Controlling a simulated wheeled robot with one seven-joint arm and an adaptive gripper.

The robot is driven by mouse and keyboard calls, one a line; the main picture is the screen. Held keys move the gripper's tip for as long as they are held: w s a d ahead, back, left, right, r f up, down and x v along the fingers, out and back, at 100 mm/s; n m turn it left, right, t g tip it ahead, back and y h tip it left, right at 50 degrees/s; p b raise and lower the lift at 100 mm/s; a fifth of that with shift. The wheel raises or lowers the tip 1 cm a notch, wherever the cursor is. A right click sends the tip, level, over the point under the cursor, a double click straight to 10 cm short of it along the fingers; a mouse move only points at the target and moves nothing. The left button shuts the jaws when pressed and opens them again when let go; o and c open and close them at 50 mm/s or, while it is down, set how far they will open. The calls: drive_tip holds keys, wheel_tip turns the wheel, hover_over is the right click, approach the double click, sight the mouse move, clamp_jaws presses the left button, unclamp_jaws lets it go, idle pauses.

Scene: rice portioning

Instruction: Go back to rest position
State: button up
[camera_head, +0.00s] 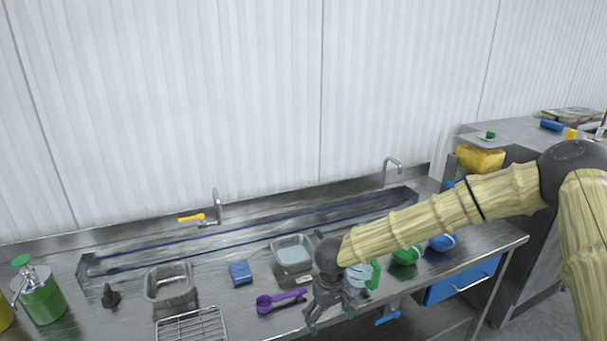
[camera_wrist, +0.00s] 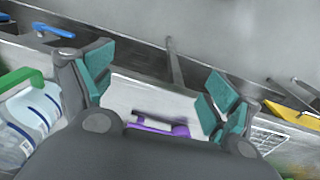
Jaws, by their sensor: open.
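My gripper (camera_head: 333,303) hangs at the end of my arm over the front of the steel counter (camera_head: 225,285) in the head view. In the wrist view my gripper (camera_wrist: 155,90) has its two teal-padded fingers spread wide apart, with nothing between the tips. A purple scoop (camera_head: 280,301) lies on the counter just left of my gripper; it also shows in the wrist view (camera_wrist: 160,127), partly hidden by the gripper body. A clear jug with a green handle (camera_head: 373,274) stands right behind my gripper, partly hidden by it; it also shows in the wrist view (camera_wrist: 30,122).
A clear container (camera_head: 292,253), a blue sponge (camera_head: 240,272), a grey container (camera_head: 170,287) and a wire rack (camera_head: 191,326) sit on the counter. Green (camera_head: 408,256) and blue (camera_head: 442,242) bowls stand to the right. A green dispenser (camera_head: 40,295) is far left. Two taps line the back.

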drive_tip(key=s+d+f+m+t+h+b, duration=0.1)
drive_tip(key=s+d+f+b, duration=0.2)
drive_tip(key=s+f, duration=0.35)
drive_tip(key=s+d+f+m+t+b, duration=0.1)
drive_tip(key=s+d+f+b, duration=0.15)
drive_tip(key=f, duration=0.75)
drive_tip(key=s+d+f+h+b, duration=0.1)
drive_tip(key=s+d+f+b, duration=0.1)
drive_tip(key=s+f, duration=0.5)
drive_tip(key=s+d+f+m+g+y+b, duration=0.1)
drive_tip(key=s+d+f+b, duration=0.2)
drive_tip(key=s, duration=0.7)
drive_tip(key=s+d+f+m+g+y+b, duration=0.1)
drive_tip(key=s+d+f+b, duration=0.3)
drive_tip(key=s+f, duration=0.4)
drive_tip(key=shift+s+d+f+m, duration=0.15)
drive_tip(key=shift+s+d+m, duration=0.5)
drive_tip(key=shift+s, duration=0.5)
drive_tip(key=shift+a, duration=0.1)
drive_tip(key=shift+c, duration=0.4)
